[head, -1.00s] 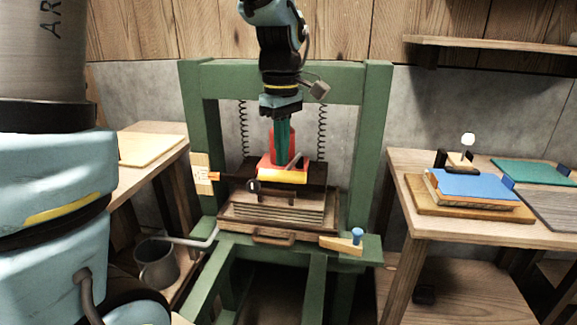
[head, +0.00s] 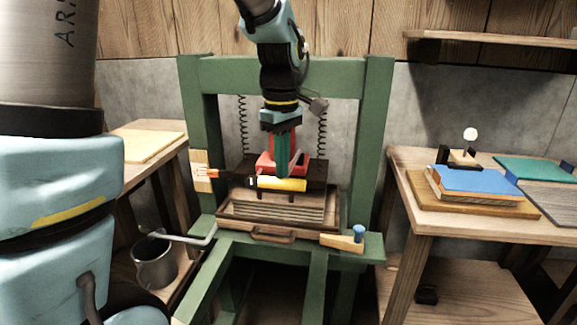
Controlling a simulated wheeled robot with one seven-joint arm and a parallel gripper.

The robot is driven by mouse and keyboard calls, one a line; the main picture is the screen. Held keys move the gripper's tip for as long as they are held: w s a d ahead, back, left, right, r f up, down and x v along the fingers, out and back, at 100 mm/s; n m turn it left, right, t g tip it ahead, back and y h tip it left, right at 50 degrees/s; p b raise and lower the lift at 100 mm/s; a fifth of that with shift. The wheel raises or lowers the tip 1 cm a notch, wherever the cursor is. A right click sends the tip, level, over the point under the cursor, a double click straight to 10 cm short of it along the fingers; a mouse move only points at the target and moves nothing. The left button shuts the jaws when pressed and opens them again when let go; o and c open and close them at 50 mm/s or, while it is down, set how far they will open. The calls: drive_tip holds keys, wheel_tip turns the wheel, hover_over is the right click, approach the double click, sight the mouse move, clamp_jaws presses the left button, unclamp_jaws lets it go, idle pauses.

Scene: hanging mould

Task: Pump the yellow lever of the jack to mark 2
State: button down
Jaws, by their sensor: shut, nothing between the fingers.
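The red jack (head: 266,163) stands inside the green press frame (head: 187,115), partly hidden by my gripper. Its yellow lever (head: 285,184) lies low across the front, with a dark part at its left.
A slatted stack (head: 270,211) lies below the jack. A grey crank handle (head: 190,239) sticks out left above a metal mug (head: 155,262). A blue-knobbed wooden block (head: 343,242) is at the right front. The right table (head: 440,221) holds a blue book (head: 475,183).

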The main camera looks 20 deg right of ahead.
wheel_tip(320, 180, down, 11)
drive_tip(key=b, duration=0.6)
wheel_tip(320, 180, up, 14)
drive_tip(key=p, duration=1.2)
drive_tip(key=shift+p, duration=0.4)
drive_tip(key=shift+f, duration=0.2)
drive_tip(key=shift+f+b, duration=4.15)
drive_tip(key=shift+f, duration=2.65)
wheel_tip(320, 180, up, 14)
drive_tip(key=p, duration=1.2)
drive_tip(key=shift+f+p, duration=0.1)
drive_tip(key=shift+p, duration=0.2)
drive_tip(key=shift+f, duration=0.1)
